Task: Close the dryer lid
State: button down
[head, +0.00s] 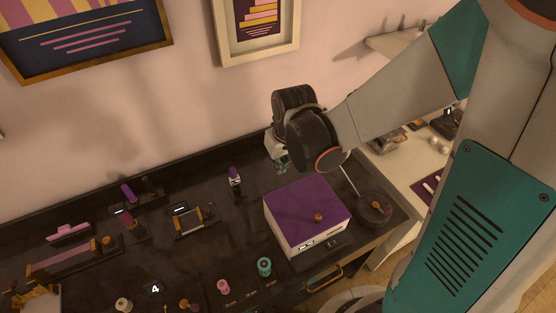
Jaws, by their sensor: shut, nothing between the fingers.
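The dryer (294,236) is a white box on the dark worktop, right of the middle in the head view. Its purple lid (300,205) lies over the top, with an orange knob near the front edge. The lid looks flat on the box, but I cannot tell whether it is fully seated. My gripper (283,166) is shut and empty, pointing down just behind the dryer's back left corner. My wrist hides part of it, and I cannot tell whether it touches the lid.
A round dark stand with a thin rod (374,210) is close to the dryer's right. A green spool (264,267) and a pink spool (223,286) lie at the front. A small purple-topped device (235,181) stands to the left. The wall is close behind.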

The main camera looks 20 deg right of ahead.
jog(key=shift+s, duration=0.45)
jog(key=shift+r, duration=0.1)
dwell(0.5)
notch_tip(320, 180, up, 8)
jog(key=p, duration=0.6)
dwell(0.5)
jog(key=s+d+f+m+t+b, duration=0.1)
jog(key=s+f+b, duration=0.4)
jog(key=b, duration=0.8)
jog(key=s+d+f+m+t+b, duration=0.1)
jog(key=s+d+f+t+b, duration=0.2)
jog(key=b, duration=0.9)
jog(key=s+d+f, duration=0.1)
jog(key=s+f, duration=0.2)
jog(key=shift+s+f+h+b, duration=0.25)
jog(key=shift+f+h+b, duration=0.05)
jog(key=shift+b, duration=0.1)
